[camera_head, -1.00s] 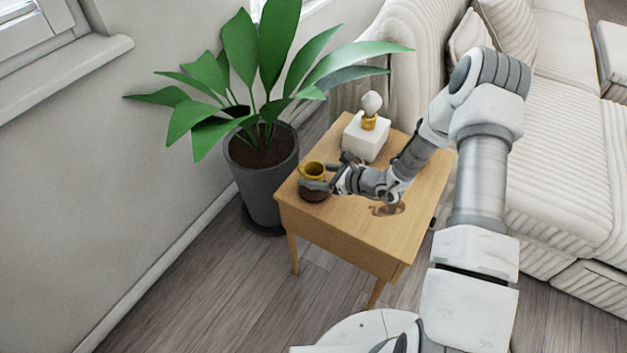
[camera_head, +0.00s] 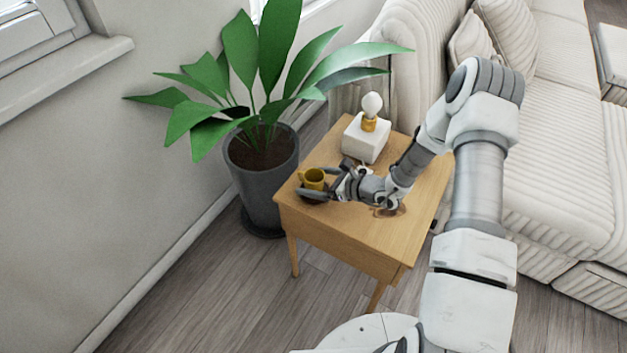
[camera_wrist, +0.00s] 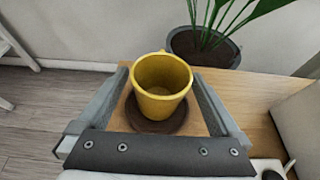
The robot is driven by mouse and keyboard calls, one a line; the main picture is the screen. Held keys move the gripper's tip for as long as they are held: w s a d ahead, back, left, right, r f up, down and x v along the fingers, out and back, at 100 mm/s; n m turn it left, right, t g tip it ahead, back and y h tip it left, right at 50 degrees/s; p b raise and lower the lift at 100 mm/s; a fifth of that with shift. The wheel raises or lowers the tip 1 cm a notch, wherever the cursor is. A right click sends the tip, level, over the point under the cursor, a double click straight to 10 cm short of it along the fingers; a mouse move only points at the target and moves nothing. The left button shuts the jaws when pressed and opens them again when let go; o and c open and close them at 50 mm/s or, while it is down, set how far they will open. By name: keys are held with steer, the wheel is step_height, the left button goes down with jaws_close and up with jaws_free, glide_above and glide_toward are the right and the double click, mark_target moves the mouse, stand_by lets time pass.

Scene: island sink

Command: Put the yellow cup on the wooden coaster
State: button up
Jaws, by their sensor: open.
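The yellow cup (camera_head: 313,179) is upright at the left corner of the wooden side table. It also shows in the wrist view (camera_wrist: 162,88), between my open fingers, with a gap on each side. The dark brown wooden coaster (camera_wrist: 158,121) is under the cup, which appears to rest on it. Part of the coaster also shows in the head view (camera_head: 312,200), mostly hidden by cup and fingers. My gripper (camera_head: 316,187) is open around the cup, low over the table. It fills the lower part of the wrist view (camera_wrist: 160,105).
The side table (camera_head: 345,228) has a white block lamp (camera_head: 366,140) with a bare bulb behind my gripper. A potted plant (camera_head: 262,185) stands just left of the table, its leaves overhead. A striped sofa (camera_head: 560,120) is on the right.

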steer(key=p+v, duration=0.2)
steer(key=v, duration=0.9)
steer(key=shift+w+r, duration=0.1)
steer(key=s+a+r+n+g+h, duration=0.1)
steer(key=s+r+n+g, duration=0.15)
steer(key=r+n, duration=0.3)
steer(key=s+a+r+n+g, duration=0.2)
steer(key=s+r+n, duration=0.2)
steer(key=r, duration=0.3)
steer(key=s+a+r+n+g+h, duration=0.1)
steer(key=s+r+n+g, duration=0.2)
steer(key=r, duration=0.4)
steer(key=s+d+r+n+t+h, duration=0.3)
steer(key=s+r+n+h, duration=0.2)
steer(key=s+r+n, duration=0.15)
steer(key=s+d+r+n+t+h, duration=0.35)
steer(key=s+r+n, duration=0.25)
steer(key=s+r, duration=0.2)
step_height(320, 180, up, 15)
steer(key=g+p, duration=0.1)
steer(key=p, duration=1.4)
steer(key=shift+h, duration=0.35)
steer(key=shift+d, duration=0.15)
